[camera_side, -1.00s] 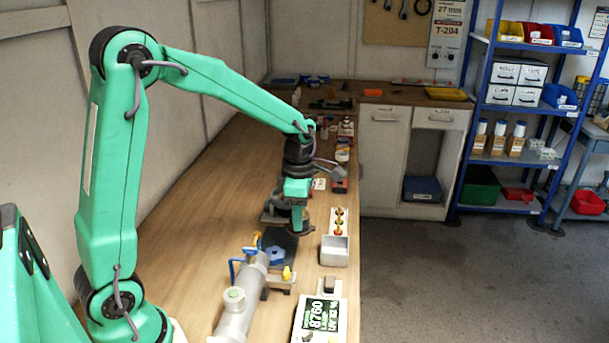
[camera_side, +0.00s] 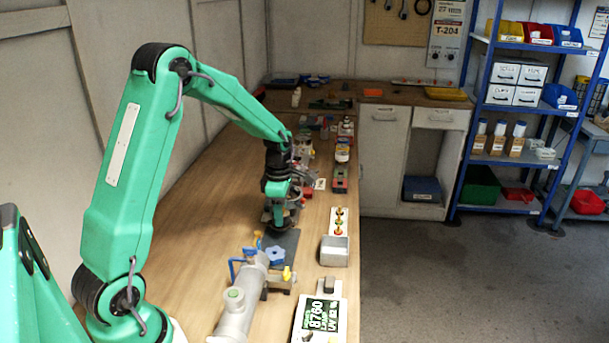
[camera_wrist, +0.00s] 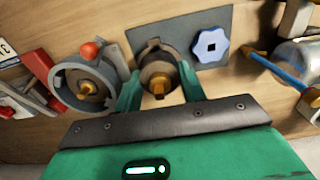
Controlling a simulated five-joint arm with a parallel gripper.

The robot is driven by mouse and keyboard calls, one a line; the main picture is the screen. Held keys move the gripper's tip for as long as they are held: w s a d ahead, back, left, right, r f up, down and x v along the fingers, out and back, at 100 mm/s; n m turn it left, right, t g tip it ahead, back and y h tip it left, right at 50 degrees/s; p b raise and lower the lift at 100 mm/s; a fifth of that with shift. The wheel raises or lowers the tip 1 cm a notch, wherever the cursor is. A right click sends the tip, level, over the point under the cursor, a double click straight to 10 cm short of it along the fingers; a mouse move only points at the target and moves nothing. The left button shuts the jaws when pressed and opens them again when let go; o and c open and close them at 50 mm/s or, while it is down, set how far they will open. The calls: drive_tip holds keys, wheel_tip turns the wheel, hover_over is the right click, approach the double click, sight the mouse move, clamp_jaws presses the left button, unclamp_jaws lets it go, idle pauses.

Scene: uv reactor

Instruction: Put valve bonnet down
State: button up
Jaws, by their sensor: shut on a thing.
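My gripper (camera_wrist: 160,88) is shut on the valve bonnet (camera_wrist: 158,65), a round grey part with a brass stem, held between two green fingers. In the wrist view the bonnet overlaps the near left part of a dark grey mat (camera_wrist: 195,20). Whether it touches the mat, I cannot tell. A blue handwheel (camera_wrist: 211,45) lies on the mat to its right.
A round grey valve body (camera_wrist: 85,88) with a brass centre and orange knob stands close left of my gripper. A metal cylinder (camera_side: 236,303) with blue and yellow fittings lies before the mat. A grey open box (camera_side: 334,251) and display unit (camera_side: 320,318) line the right edge.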

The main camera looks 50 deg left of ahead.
drive_tip(key=shift+a+f, duration=0.2)
drive_tip(key=shift+a, duration=0.15)
drive_tip(key=shift+f, duration=0.1)
drive_tip(key=shift+f, duration=1.9)
drive_tip(key=shift+f, duration=0.15)
drive_tip(key=o, duration=0.9)
